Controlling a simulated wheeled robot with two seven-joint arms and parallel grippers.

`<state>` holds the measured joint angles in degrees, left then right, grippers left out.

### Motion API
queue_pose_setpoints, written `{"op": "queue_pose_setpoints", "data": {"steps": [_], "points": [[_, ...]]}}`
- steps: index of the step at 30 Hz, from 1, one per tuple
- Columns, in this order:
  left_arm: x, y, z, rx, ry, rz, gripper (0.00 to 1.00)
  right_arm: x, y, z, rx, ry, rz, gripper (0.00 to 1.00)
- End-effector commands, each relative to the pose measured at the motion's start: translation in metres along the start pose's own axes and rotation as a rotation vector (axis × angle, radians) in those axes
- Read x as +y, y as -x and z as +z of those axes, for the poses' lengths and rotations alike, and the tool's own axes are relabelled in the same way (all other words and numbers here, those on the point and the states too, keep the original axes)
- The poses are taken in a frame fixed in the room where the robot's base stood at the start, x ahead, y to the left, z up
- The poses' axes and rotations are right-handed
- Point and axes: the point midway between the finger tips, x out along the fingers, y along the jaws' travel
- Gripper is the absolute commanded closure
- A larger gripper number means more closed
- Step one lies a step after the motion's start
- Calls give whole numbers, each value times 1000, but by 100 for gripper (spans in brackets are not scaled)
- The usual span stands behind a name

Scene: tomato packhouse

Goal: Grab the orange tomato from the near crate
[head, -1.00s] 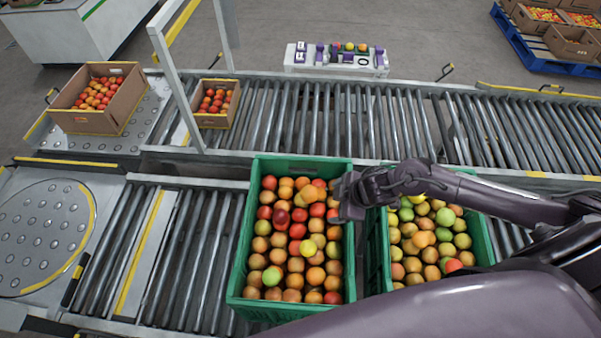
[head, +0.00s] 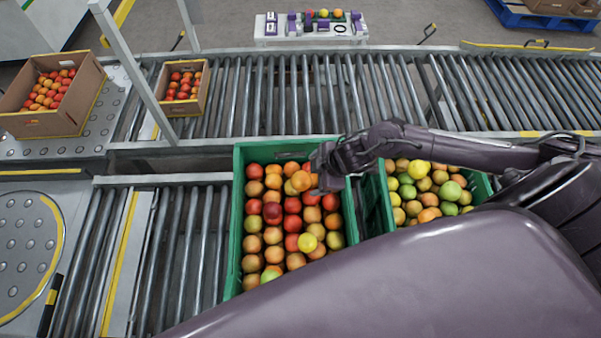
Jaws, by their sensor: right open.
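Two green crates full of mixed tomatoes stand side by side on the near rollers: a left one (head: 238,220) and a right one (head: 483,187). In the left crate, an orange tomato (head: 300,181) lies on top of the pile, toward the back right. Other orange, red and yellow tomatoes lie around it. My right gripper (head: 322,172) is open, just to the right of that tomato, above the crate's right side. I cannot tell whether it touches anything. My right arm hides the front of both crates. My left gripper is not in view.
A steel post (head: 135,75) rises at the left. Cardboard boxes of tomatoes, a large one (head: 85,110) and a small one (head: 203,95), stand on the far conveyor. A white stand (head: 310,40) with small items is behind it. Bare rollers (head: 185,250) lie left of the crates.

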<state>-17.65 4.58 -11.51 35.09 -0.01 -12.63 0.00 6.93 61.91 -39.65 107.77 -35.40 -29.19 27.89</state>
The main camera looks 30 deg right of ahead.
Motion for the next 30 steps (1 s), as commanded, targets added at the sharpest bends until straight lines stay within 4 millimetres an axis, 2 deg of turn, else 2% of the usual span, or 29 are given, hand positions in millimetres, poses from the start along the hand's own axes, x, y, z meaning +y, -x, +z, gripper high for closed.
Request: {"op": "queue_pose_setpoints", "data": {"steps": [10,16,21,26,30], "points": [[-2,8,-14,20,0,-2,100,-1,-37,-4,1,-2,-1,21],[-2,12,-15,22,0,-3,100,-2,-66,-6,1,-3,-1,21],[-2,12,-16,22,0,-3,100,-2,-75,-5,0,-1,0,21],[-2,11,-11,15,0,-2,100,-3,-76,-4,-1,-1,-2,21],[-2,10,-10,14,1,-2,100,-4,-76,-3,-2,-1,-2,37]]}}
